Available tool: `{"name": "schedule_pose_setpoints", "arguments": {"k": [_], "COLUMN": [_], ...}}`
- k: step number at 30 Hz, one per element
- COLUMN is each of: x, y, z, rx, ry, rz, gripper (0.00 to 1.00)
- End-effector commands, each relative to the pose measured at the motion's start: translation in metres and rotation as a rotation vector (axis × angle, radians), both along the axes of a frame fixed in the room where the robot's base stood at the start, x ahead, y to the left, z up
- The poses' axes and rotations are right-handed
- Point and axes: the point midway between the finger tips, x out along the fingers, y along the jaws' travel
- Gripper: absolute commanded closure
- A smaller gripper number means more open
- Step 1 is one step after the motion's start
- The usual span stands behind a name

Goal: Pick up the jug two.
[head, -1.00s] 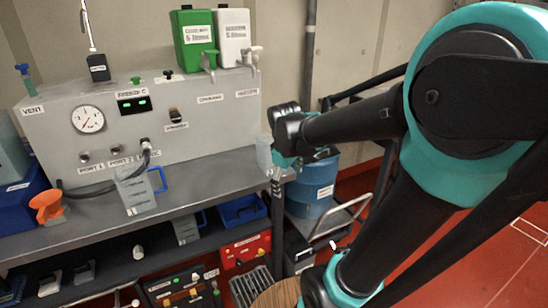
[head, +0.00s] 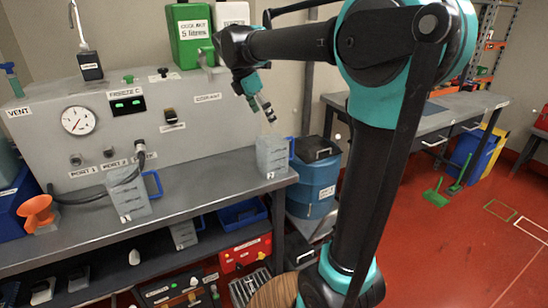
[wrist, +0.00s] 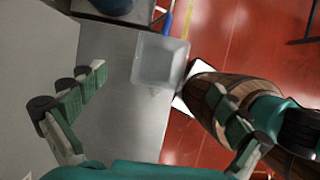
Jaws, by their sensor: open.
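A grey translucent jug (head: 272,154) with a blue handle stands upright near the right end of the grey bench. From above, it also shows in the wrist view (wrist: 160,60). A similar jug (head: 127,196) with a blue handle stands further left on the bench. Both have small labels whose numbers I cannot read surely, so I cannot tell which is jug two. My gripper (head: 266,112) is above the right jug, pointing down, apart from it. In the wrist view my gripper (wrist: 158,85) is open and empty, its fingers on either side of the picture, the jug beyond between them.
A grey panel (head: 190,115) with a gauge backs the bench. Green (head: 188,38) and white containers stand on top of it. An orange funnel (head: 37,212) is at left. A blue drum (head: 315,185) and a wooden barrel (head: 272,290) stand near the bench's right end. Red floor is open at right.

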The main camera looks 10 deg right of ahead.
Motion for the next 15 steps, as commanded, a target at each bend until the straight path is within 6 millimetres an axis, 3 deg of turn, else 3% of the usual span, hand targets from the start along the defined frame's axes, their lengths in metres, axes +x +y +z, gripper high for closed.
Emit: {"name": "schedule_pose_setpoints", "arguments": {"k": [9,15], "x": [0.007,0.010], "y": [-0.023,-0.031], "z": [-0.058,-0.078], "rx": [0.001,0.002], "ry": [-0.002,-0.002], "rz": [-0.002,-0.002], "gripper": [0.00,0.00]}}
